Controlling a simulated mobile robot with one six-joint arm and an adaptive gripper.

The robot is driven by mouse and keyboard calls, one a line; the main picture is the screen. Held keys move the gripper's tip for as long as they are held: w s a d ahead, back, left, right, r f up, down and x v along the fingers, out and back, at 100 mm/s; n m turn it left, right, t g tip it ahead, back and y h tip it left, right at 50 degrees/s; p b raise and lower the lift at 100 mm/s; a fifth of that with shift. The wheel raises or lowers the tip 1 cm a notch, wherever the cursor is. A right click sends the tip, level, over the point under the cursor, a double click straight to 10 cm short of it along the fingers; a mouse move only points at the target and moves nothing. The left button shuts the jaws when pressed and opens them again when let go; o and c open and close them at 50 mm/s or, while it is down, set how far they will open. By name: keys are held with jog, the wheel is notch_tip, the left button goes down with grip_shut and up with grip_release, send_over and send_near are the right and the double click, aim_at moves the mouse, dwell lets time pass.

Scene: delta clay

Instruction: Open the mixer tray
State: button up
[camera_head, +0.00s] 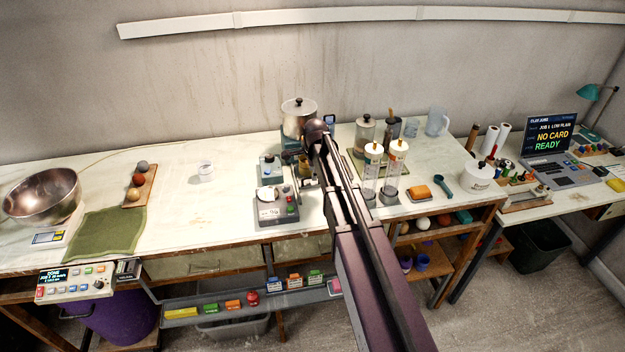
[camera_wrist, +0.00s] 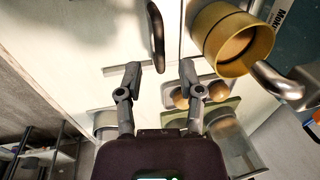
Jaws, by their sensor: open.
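My gripper (camera_wrist: 160,70) is open, its two dark fingers apart with nothing seen between them. In the wrist view a dark curved handle (camera_wrist: 156,38) stands just beyond the fingertips, against a pale surface. I cannot tell for sure which part is the mixer tray; my arm covers some of this area.
A yellow cylinder (camera_wrist: 237,42) with a metal arm is close on the right in the wrist view. Clear cylinders (camera_head: 391,170) with white tops stand right of my arm. A shelf with small boxes (camera_head: 294,281) juts out below the bench.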

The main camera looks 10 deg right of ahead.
jog(key=shift+w+f+b, duration=0.15)
jog(key=shift+f+b, duration=0.4)
jog(key=shift+f, duration=0.25)
grip_shut()
